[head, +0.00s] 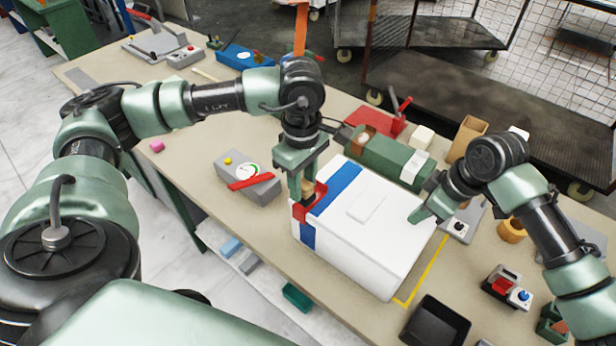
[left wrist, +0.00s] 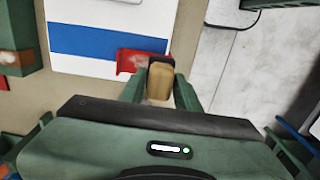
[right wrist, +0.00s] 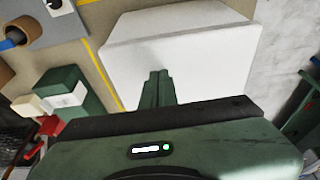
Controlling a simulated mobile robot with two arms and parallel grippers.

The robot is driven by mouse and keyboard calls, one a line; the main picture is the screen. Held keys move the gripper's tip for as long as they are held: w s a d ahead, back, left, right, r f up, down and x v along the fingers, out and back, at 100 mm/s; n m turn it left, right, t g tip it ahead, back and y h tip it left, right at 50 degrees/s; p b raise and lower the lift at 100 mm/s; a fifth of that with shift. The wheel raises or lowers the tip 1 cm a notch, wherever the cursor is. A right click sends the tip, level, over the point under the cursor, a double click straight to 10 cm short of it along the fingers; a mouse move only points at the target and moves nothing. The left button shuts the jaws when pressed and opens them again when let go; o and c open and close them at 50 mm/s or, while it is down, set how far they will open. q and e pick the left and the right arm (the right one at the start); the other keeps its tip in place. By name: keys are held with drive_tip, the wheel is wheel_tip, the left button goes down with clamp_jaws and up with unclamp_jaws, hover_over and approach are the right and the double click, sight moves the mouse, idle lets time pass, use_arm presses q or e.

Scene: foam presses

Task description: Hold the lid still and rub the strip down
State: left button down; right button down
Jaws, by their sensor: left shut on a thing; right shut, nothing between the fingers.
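A white box with a white lid (head: 365,205) stands on the bench. A blue strip (head: 342,182) crosses the lid near its left end and also shows down the near side; the left wrist view shows the strip (left wrist: 95,41) too. My left gripper (head: 301,190) is shut on a tan-handled tool (left wrist: 160,84) with a red part (left wrist: 129,60). The red part is at the box's left edge, by the strip; exact contact is unclear. My right gripper (head: 418,216) is shut and empty, its tips at the lid's right end (right wrist: 180,25). I cannot tell whether they press on it.
A grey device with a dial (head: 247,178) stands left of the box. A green case (head: 388,158) lies behind it. A black tray (head: 437,322) and a button box (head: 507,288) are at the right. Yellow tape (head: 425,272) marks the bench beside the box.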

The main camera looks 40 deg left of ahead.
use_arm(q)
drive_tip(key=shift+s, duration=0.45)
drive_tip(key=shift+f, duration=1.3)
drive_tip(key=shift+w+d, duration=0.2)
drive_tip(key=shift+w, duration=2.1)
drive_tip(key=shift+r, duration=0.8)
drive_tip(key=shift+s, duration=0.15)
